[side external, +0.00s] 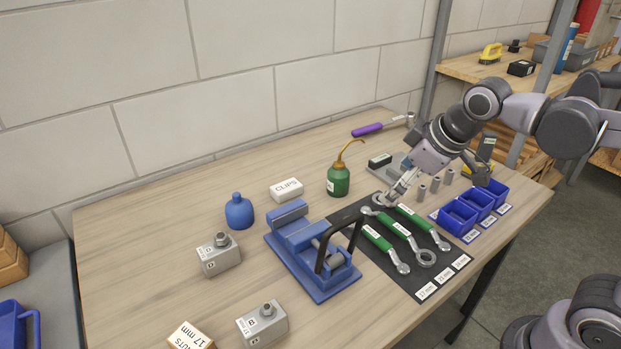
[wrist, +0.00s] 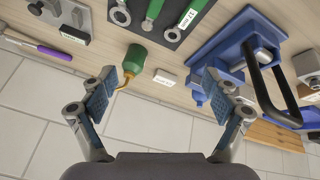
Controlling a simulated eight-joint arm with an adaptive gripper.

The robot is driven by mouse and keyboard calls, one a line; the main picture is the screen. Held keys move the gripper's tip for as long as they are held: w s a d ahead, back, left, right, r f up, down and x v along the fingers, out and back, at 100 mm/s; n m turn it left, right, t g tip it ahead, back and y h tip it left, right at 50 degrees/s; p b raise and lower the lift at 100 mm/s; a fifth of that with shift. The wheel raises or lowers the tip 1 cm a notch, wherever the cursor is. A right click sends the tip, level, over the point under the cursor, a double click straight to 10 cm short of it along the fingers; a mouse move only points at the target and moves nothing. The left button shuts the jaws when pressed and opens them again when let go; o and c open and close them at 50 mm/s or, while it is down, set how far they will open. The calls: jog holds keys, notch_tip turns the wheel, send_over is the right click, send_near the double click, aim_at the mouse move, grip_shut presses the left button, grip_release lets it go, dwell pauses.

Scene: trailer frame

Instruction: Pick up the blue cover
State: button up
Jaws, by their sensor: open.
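The blue cover (side external: 239,212) looks like a rounded blue body with a small knob on top. It stands upright on the workbench, left of the vise, in the side external view. My gripper (side external: 395,196) is above the far end of the dark wrench mat, well to the right of the cover. In the wrist view my gripper (wrist: 158,85) has its two fingers wide apart with nothing between them.
A blue vise (side external: 312,252) with a black handle, a green oil can (side external: 338,181) and a white clips box (side external: 286,189) stand between my gripper and the cover. Grey blocks (side external: 219,256) sit in front of the cover. Bare wood lies left of it.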

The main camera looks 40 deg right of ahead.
jog(key=w+a+r+n+g, duration=0.1)
jog(key=w+a+r+n, duration=0.2)
jog(key=w+a+n, duration=0.45)
jog(key=n+g+h, duration=0.2)
jog(key=n+h, duration=0.1)
jog(key=n, duration=1.1)
send_near(234, 206)
jog(key=f, duration=0.2)
jog(key=x, duration=1)
jog(key=shift+w+d+f, duration=0.2)
jog(key=shift+w+d, duration=0.15)
jog(key=shift+d, duration=0.1)
jog(key=c, duration=1.1)
